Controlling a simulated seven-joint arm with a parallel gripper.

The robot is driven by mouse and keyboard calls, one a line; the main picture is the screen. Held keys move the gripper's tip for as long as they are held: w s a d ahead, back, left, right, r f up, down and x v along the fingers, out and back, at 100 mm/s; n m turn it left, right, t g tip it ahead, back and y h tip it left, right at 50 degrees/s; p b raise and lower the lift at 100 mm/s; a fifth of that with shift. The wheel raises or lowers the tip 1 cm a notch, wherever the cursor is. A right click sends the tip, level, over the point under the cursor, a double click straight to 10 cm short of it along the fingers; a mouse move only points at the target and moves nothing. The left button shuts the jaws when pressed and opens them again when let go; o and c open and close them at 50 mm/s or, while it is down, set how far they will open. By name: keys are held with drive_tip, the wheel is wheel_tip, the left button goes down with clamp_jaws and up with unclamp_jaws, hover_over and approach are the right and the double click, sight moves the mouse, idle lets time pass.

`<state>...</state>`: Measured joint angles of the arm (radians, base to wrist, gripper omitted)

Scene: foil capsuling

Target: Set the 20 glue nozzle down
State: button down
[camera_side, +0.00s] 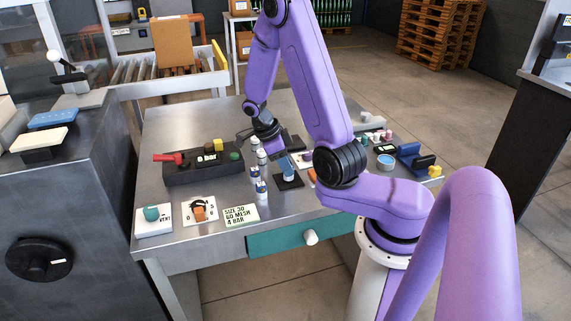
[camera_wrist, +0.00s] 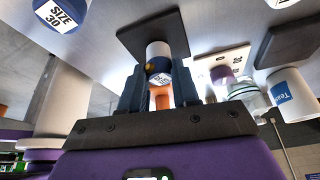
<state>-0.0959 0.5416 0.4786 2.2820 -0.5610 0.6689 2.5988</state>
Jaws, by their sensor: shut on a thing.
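The glue nozzle (camera_wrist: 158,56), a small white and blue cylinder with a partly readable label, is between the fingers of my gripper (camera_wrist: 159,88), which is shut on it. In the side view the nozzle (camera_side: 289,178) is low over the dark square pad (camera_side: 290,184), under the blue fingers of my gripper (camera_side: 287,165). In the wrist view the nozzle's far end meets the pad (camera_wrist: 128,37) visually; I cannot tell whether it rests on it. A similar nozzle labelled SIZE 30 (camera_wrist: 60,14) stands to the left, also visible in the side view (camera_side: 262,190).
A black fixture with a red lever (camera_side: 172,158) lies further left. A card reading SIZE 30, 60 MESH, 4 BAR (camera_side: 240,215) lies in front. A white cup (camera_wrist: 290,95) stands right in the wrist view.

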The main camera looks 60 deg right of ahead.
drive_tip(key=shift+f, duration=0.25)
drive_tip(key=c, duration=0.8)
unclamp_jaws()
drive_tip(key=shift+r, duration=0.1)
